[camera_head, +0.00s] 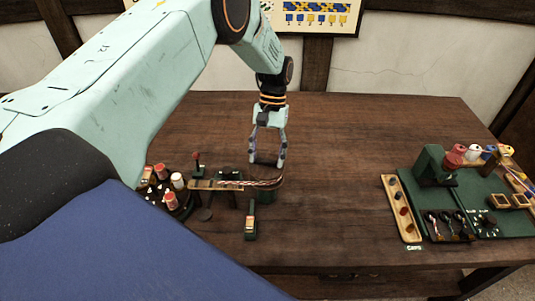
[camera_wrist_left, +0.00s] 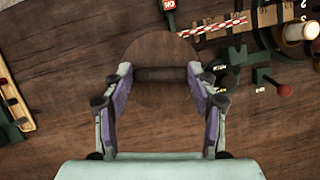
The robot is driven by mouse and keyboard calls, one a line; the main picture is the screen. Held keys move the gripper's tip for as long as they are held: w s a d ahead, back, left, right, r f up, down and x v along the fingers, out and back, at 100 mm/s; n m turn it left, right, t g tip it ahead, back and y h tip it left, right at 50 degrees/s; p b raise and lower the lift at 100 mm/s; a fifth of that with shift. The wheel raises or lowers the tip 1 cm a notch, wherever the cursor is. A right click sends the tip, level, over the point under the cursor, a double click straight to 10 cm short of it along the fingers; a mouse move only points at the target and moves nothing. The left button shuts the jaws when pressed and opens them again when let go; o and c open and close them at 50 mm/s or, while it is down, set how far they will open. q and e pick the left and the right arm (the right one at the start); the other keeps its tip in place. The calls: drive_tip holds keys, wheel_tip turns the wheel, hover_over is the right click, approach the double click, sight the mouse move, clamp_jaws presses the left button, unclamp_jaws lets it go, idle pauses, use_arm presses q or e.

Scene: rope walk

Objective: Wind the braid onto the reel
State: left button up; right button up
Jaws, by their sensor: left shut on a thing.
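My left gripper (camera_head: 267,160) is above the middle of the table, just behind the braiding stand. Its fingers are closed on the ends of a dark cylinder with a round brown disc, apparently the reel (camera_head: 265,161). The reel also shows in the left wrist view (camera_wrist_left: 160,74) between the left gripper's fingertips (camera_wrist_left: 160,72). In the left wrist view the red and white braid (camera_wrist_left: 212,27) is apart from the reel. My right gripper is not in view.
Several bobbins (camera_head: 170,200) stand in a round holder left of the bar, near a red-topped lever (camera_head: 197,158). A green board (camera_head: 470,190) with spools and a wooden tray (camera_head: 400,208) are at the right. The table between is clear.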

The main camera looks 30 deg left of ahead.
use_arm(q)
drive_tip(key=n, duration=0.2)
drive_tip(key=n+t+h+p, duration=0.1)
drive_tip(key=shift+w+a+r+n, duration=0.1)
drive_tip(key=shift+a+r+n, duration=0.1)
drive_tip(key=shift+n, duration=0.2)
drive_tip(key=shift+n+t+h+p, duration=0.65)
drive_tip(key=shift+n+p, duration=0.2)
drive_tip(key=shift+n, duration=1.35)
drive_tip(key=o, duration=1.1)
drive_tip(key=shift+f, duration=0.15)
drive_tip(key=shift+o, duration=0.2)
drive_tip(key=v, duration=1.2)
